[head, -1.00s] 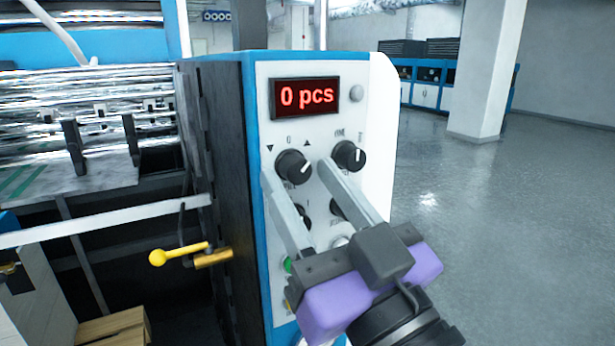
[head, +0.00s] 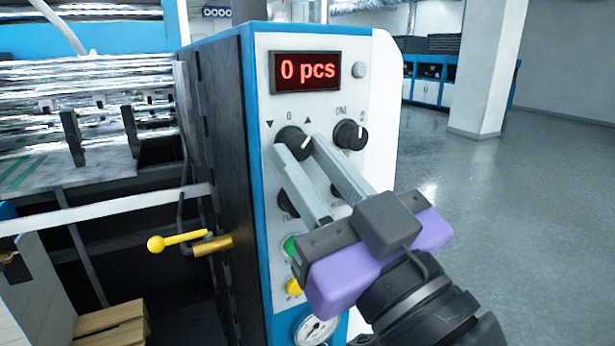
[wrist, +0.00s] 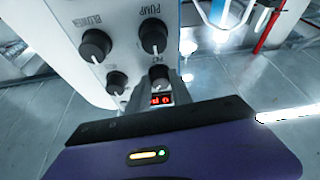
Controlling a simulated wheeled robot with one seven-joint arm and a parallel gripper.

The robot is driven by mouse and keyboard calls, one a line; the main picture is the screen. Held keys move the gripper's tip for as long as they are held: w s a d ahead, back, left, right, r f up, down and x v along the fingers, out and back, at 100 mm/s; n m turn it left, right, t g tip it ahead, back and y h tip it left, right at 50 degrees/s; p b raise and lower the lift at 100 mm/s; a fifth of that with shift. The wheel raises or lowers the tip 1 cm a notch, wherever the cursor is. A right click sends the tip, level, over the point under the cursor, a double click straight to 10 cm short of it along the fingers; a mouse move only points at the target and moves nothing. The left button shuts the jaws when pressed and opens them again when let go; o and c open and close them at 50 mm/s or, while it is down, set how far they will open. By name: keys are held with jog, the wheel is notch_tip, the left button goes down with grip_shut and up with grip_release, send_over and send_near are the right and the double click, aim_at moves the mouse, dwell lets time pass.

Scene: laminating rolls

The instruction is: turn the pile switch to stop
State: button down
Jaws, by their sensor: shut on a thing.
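The pile switch (head: 291,137) is a black round knob at the upper left of the white panel, under the red display. A down arrow, a 0 and an up arrow are printed above it. Its white pointer line leans to the upper right, toward the up arrow. My gripper (head: 298,147) reaches in from the lower right, shut on the knob with one finger at each side. The fingers hide the knob's lower part. In the wrist view the dark knob (wrist: 160,75) shows between the fingers, its pointer not clear.
Another black knob (head: 349,135) sits close right of the switch, with further knobs below. A green button (head: 291,246), a yellow button (head: 293,287) and a gauge (head: 316,330) are lower on the panel. A yellow-knobbed lever (head: 177,241) juts out at left. Open floor lies right.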

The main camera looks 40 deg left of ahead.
jog(key=n+g+b, duration=0.1)
jog(key=n+b, duration=0.1)
jog(key=n+g+b, duration=0.1)
jog(key=n+b, duration=0.1)
jog(key=n+g+b, duration=0.1)
jog(key=b, duration=0.1)
jog(key=shift+w+d+f+n+y, duration=0.2)
jog(key=shift+f+n+y, duration=0.1)
jog(key=shift+n, duration=0.1)
jog(key=n+g+b, duration=0.1)
jog(key=n+b, duration=0.1)
jog(key=n+g+b, duration=0.1)
jog(key=n+b, duration=0.1)
jog(key=n, duration=0.1)
jog(key=shift+a+r, duration=0.1)
jog(key=shift+r, duration=0.35)
jog(key=c, duration=1.1)
grip_release()
jog(key=shift+c, duration=0.2)
jog(key=w+b+v, duration=0.1)
jog(key=v, duration=0.6)
jog(key=shift+s+d+b, duration=0.3)
jog(key=shift+s+d, duration=0.15)
